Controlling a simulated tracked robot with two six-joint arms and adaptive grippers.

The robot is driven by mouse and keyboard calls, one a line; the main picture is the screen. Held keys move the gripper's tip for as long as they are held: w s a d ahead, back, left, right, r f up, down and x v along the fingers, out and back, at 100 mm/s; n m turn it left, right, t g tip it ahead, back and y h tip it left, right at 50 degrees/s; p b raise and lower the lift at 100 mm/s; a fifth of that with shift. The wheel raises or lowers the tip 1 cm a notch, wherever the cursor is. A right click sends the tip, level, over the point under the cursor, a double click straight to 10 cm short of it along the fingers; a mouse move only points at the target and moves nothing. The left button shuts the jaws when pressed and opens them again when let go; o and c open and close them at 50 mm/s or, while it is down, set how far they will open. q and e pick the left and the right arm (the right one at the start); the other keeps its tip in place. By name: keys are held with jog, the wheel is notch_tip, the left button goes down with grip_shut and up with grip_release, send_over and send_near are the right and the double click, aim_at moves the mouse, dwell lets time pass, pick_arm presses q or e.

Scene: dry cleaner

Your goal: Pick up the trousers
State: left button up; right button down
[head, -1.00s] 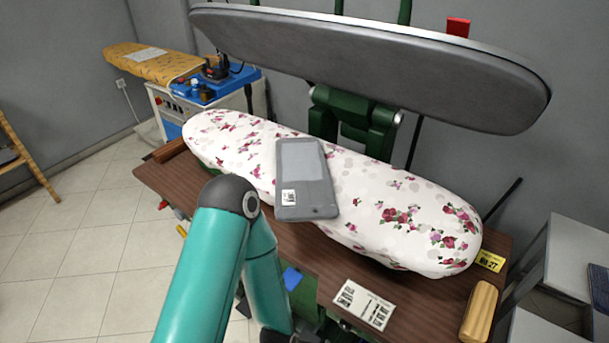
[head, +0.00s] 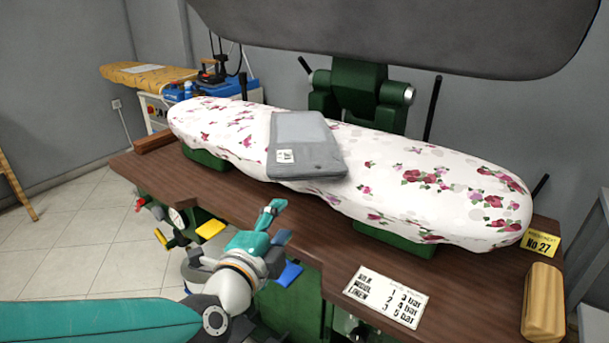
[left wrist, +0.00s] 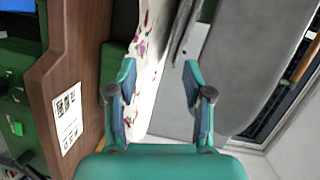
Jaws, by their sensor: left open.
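The grey folded trousers (head: 302,150) lie flat on the flowered pressing board (head: 420,190), with a small white tag at their near left corner. My left gripper (head: 275,220) is open and empty in the head view, in front of the board's near side and nearer to me than the trousers, not touching them. In the left wrist view the open fingers of my left gripper (left wrist: 160,85) point toward the board (left wrist: 148,70). A grey edge that looks like the trousers (left wrist: 180,35) shows beyond the fingers. My right gripper is not in view.
The grey upper press plate (head: 420,35) hangs raised above the board. The brown table (head: 120,165) carries a white pressure card (head: 387,297), a yellow number tag (head: 541,243) and a wooden block (head: 543,305). Coloured pedals and a gauge are at the table's front left.

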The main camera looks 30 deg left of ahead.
pick_arm(q)
jog(key=s+a+r+t+y+b, duration=0.1)
jog(key=s+a+b, duration=0.1)
jog(key=s, duration=0.1)
jog(key=m+p, duration=0.1)
jog(key=p, duration=0.7)
send_near(290, 171)
jog(key=a, duration=0.1)
jog(key=shift+y, duration=0.3)
jog(key=w, duration=0.1)
jog(key=w+a+f, duration=0.1)
jog(key=w, duration=0.3)
jog(key=shift+a+f, duration=0.15)
jog(key=shift+f, duration=0.15)
jog(key=shift+d+p+x, duration=0.15)
jog(key=shift+p+x, duration=0.05)
jog(key=shift+x, duration=1.4)
jog(key=shift+d+p+x, duration=0.15)
jog(key=shift+p+x, duration=0.05)
jog(key=shift+x, duration=1.4)
jog(key=shift+r, duration=0.1)
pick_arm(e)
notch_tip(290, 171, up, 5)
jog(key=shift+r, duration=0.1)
pick_arm(q)
jog(key=shift+c, duration=0.2)
grip_shut()
